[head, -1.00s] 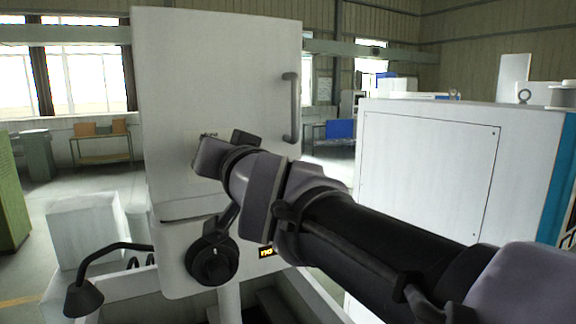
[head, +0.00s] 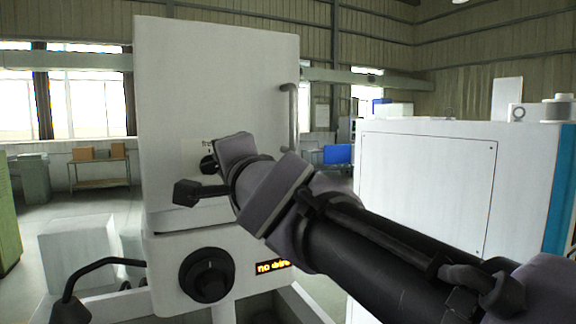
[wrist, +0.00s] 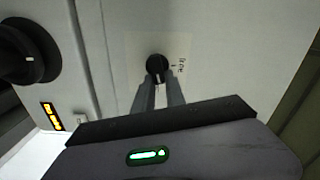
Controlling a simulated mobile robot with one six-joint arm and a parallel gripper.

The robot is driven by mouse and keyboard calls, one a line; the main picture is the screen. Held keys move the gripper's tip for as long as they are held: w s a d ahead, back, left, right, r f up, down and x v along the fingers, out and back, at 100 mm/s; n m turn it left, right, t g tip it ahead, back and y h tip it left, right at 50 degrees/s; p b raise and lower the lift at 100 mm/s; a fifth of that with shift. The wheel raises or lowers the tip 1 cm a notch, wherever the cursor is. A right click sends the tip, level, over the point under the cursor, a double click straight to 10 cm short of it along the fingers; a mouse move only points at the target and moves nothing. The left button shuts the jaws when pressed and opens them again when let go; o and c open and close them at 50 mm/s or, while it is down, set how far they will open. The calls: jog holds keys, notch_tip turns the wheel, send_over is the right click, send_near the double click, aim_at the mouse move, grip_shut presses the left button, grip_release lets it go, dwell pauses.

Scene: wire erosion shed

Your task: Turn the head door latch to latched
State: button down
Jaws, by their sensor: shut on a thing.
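The head door latch is a small black knob (wrist: 157,64) on a white panel in the wrist view, with a pale mark on its face and small printed lettering beside it. It also shows in the head view (head: 208,164), left of my wrist. My gripper (wrist: 160,82) is shut on the knob, one finger on each side. In the head view my wrist hides most of the fingers. The white head door (head: 220,85) carries a grey bar handle (head: 291,115) at its right edge. The lettering is too small to read fully, so I cannot tell the latch's setting.
Below the latch is a large black dial (head: 206,275), with a lit amber display (head: 273,267) beside it. A bent black lamp arm (head: 95,266) stands at lower left. A white cabinet (head: 425,185) stands close on the right.

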jog(key=shift+f+m, duration=0.2)
jog(key=shift+m, duration=1.1)
jog(key=c, duration=1.4)
grip_release()
jog(key=shift+f+b, duration=0.1)
jog(key=shift+b, duration=0.2)
